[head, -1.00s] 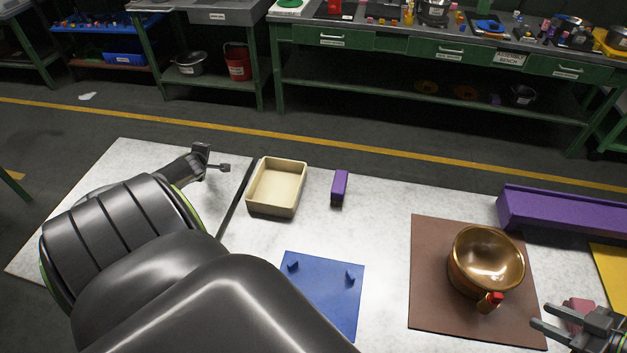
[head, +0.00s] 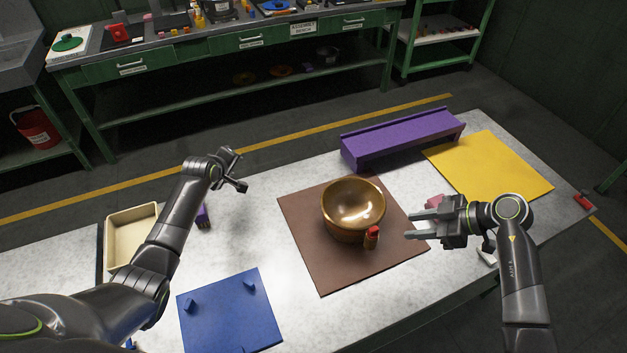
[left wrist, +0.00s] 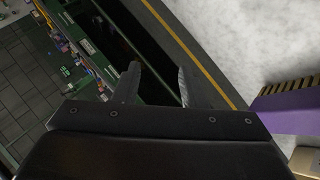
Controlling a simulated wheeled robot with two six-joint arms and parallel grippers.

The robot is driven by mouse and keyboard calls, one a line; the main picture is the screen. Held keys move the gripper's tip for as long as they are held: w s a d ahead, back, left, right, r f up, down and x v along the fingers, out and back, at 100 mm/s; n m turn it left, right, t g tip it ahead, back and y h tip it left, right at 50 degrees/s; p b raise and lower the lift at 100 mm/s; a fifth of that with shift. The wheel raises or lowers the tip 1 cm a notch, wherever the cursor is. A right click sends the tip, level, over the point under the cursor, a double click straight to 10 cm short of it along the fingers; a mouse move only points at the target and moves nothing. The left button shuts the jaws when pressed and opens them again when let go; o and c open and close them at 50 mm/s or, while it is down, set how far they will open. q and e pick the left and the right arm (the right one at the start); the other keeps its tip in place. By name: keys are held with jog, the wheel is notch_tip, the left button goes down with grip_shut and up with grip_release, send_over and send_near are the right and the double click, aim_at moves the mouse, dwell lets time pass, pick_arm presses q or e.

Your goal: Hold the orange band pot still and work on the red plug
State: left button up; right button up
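The orange band pot (head: 352,206) is a shiny copper-coloured bowl standing upright on a brown mat (head: 309,259). The red plug (head: 374,231) is on the pot's near right side, on top of a short orange-brown stub. My right gripper (head: 410,226) is open and empty, just right of the pot, its fingers pointing left toward the plug without touching it. My left gripper (head: 240,170) is raised left of and behind the pot, apart from it. In the left wrist view its two fingers (left wrist: 156,82) are spread with nothing between them.
A purple trough (head: 400,142) and yellow mat (head: 490,165) lie behind and right. A pink block (head: 435,201) is partly hidden behind my right gripper. A blue board (head: 230,312) with pegs, a cream tray (head: 133,211) and a purple brush-like block (head: 203,217) are at left.

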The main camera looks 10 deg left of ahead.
pick_arm(q)
jog(key=w+d+r+m+h, duration=0.1)
jog(key=d+r+m+h, duration=0.15)
jog(key=d, duration=0.55)
jog(key=w+d+r+m+h, duration=0.1)
jog(key=w+d+r+m, duration=0.2)
jog(key=d, duration=0.4)
jog(key=s+d+r+m+g+h, duration=0.25)
jog(key=d+r+m, duration=0.3)
jog(key=d, duration=0.35)
jog(key=s+d+r+m+g+h, duration=0.1)
jog(key=s+d+r+m, duration=0.3)
jog(key=d+r, duration=0.4)
jog(key=s+d+r+m+g+h, duration=0.2)
jog(key=s+d+r+m, duration=0.3)
jog(key=d, duration=0.5)
jog(key=n+g+y, duration=0.3)
jog(key=n+y, duration=0.5)
jog(key=n, duration=0.8)
send_over(328, 230)
jog(key=s+a, duration=0.1)
jog(key=a, duration=0.1)
notch_tip(328, 230, down, 15)
jog(key=f, duration=0.5)
jog(key=w+d+f, duration=0.1)
jog(key=f, duration=1)
jog(key=shift+w+d+f, duration=0.1)
jog(key=shift+w+d, duration=0.1)
jog(key=shift+d, duration=0.15)
grip_shut()
